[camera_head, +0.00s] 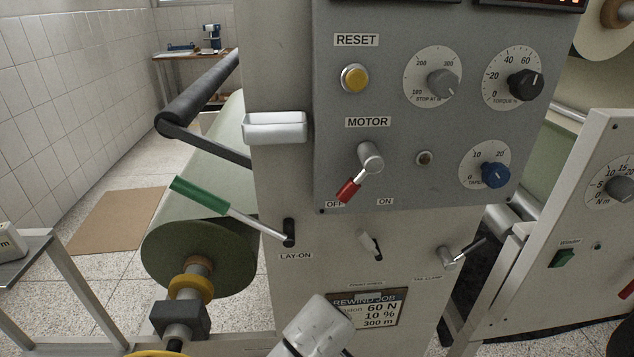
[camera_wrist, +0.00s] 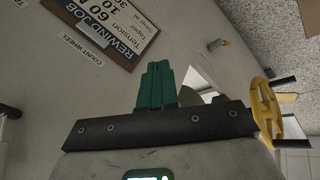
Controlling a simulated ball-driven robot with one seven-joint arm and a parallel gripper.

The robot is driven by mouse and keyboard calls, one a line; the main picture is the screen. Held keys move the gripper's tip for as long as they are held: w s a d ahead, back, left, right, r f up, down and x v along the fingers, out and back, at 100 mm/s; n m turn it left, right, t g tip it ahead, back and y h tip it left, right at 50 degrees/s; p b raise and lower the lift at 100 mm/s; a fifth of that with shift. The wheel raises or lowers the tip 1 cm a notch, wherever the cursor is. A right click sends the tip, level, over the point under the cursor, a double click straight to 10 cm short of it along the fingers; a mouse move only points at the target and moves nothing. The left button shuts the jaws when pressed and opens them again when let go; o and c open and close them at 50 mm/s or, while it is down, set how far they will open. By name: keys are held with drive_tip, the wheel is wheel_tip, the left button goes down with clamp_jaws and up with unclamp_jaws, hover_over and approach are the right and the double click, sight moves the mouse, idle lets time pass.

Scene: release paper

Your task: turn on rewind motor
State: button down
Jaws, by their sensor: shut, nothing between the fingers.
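The MOTOR switch (camera_head: 370,157) is a grey rotary knob with a red-tipped lever (camera_head: 349,189) on the grey control panel (camera_head: 420,120). Its lever points down and left, at the OFF label; the ON label (camera_head: 385,201) is to its right. My gripper (camera_wrist: 157,82) shows in the wrist view with its green fingers together and nothing between them. In the head view only a white part of my arm shows at the bottom, well below the switch; the fingers are not visible there. The wrist view does not show the switch.
A green LAY-ON lever (camera_head: 200,195) sticks out left of the column, near a large green roll (camera_head: 200,255). A small lever (camera_head: 370,243) and a tail-clamp lever (camera_head: 460,252) lie below the panel. The REWIND JOB card (camera_wrist: 112,25) and yellow handwheel (camera_wrist: 266,107) flank my fingers.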

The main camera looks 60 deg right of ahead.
drive_tip(key=w+r+h, duration=0.1)
drive_tip(key=w+r, duration=0.2)
drive_tip(key=r, duration=0.3)
drive_tip(key=w+r+m+h, duration=0.1)
drive_tip(key=w+r+h, duration=0.1)
drive_tip(key=r, duration=0.5)
drive_tip(key=w+r+m+h+p, duration=0.1)
drive_tip(key=w+r+h, duration=0.1)
drive_tip(key=w+r, duration=0.2)
drive_tip(key=shift+w+d+r+g, duration=0.1)
drive_tip(key=shift+d+r+g, duration=0.1)
drive_tip(key=shift+r, duration=0.6)
drive_tip(key=shift+w+d+r+g, duration=0.1)
drive_tip(key=shift+r+g, duration=0.1)
drive_tip(key=shift+r, duration=0.55)
drive_tip(key=a+r+m+g, duration=0.2)
drive_tip(key=a+r, duration=0.1)
drive_tip(key=r, duration=0.7)
drive_tip(key=s+a+r+m+g+h, duration=0.1)
drive_tip(key=a+r, duration=0.3)
drive_tip(key=r, duration=0.6)
drive_tip(key=shift+s+a+m+g+h+p, duration=0.15)
drive_tip(key=shift+m+g+h+p, duration=0.15)
drive_tip(key=shift+m+g+p, duration=0.35)
